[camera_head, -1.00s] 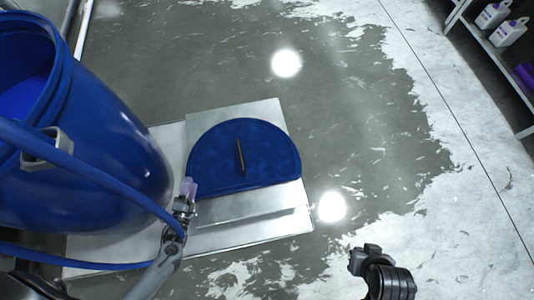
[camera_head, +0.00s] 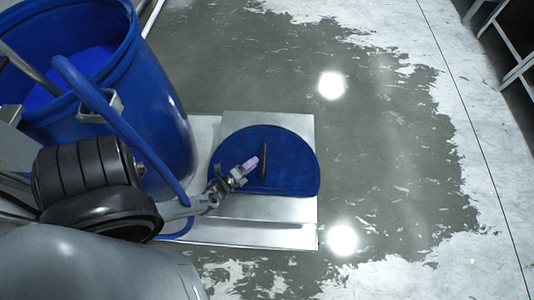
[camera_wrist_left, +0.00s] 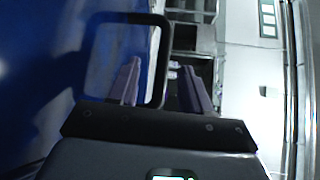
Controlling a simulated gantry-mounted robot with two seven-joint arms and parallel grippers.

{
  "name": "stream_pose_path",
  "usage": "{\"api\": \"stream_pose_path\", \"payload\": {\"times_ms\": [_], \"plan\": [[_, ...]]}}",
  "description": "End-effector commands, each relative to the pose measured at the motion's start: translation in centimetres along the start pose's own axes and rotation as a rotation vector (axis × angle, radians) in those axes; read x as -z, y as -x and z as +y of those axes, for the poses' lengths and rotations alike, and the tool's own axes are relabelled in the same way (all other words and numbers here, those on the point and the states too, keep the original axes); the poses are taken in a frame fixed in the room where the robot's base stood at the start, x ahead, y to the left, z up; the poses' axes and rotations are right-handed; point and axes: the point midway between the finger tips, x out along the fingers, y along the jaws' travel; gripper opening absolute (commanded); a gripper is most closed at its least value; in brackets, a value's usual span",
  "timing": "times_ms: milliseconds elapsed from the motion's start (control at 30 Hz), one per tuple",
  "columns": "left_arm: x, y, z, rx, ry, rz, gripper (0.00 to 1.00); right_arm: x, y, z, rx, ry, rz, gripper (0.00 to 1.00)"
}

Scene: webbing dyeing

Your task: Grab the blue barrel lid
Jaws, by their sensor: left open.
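The blue barrel lid (camera_head: 294,164) is a flat disc with one straight edge, and lies on the silver metal platform. Its dark bar handle (camera_head: 265,160) stands near the middle. In the left wrist view the lid's blue surface (camera_wrist_left: 45,60) fills the left side, and the handle shows as a dark rectangular loop (camera_wrist_left: 128,17). My left gripper (camera_head: 250,164) is just left of the handle, over the lid. Its two purple fingers (camera_wrist_left: 162,85) are apart, with the loop's right bar appearing between them. Contact cannot be told. My right gripper is out of view.
The open blue barrel (camera_head: 165,110) stands at the left, with a blue hose (camera_head: 120,125) looping in front of it. The silver platform (camera_head: 270,207) extends below the lid. Wet concrete floor (camera_head: 390,140) to the right is clear. A shelf frame (camera_head: 520,70) stands at the upper right.

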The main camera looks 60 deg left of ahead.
Motion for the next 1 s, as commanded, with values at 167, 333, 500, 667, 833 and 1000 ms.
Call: {"api": "stream_pose_path", "payload": {"times_ms": [167, 333, 500, 667, 833, 1000], "plan": [[0.0, -1.4, 0.0, 0.001, -0.001, 0.0, 0.48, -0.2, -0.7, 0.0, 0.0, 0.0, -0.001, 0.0], [-0.1, -2.4, -0.1, 0.003, -0.002, 0.0, 0.48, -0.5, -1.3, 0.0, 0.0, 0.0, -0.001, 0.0], [-0.3, -4.6, -0.3, 0.004, -0.001, 0.0, 0.48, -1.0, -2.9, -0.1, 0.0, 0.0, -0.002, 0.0], [-0.4, -6.3, -0.5, 0.002, -0.001, 0.0, 0.48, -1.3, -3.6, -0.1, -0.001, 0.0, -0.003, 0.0], [-0.4, -6.7, -0.7, 0.001, -0.002, 0.0, 0.48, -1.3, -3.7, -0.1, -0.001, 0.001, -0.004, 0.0], [-0.4, -6.7, -0.7, 0.001, -0.001, 0.0, 0.47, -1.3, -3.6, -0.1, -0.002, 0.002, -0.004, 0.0]]}}
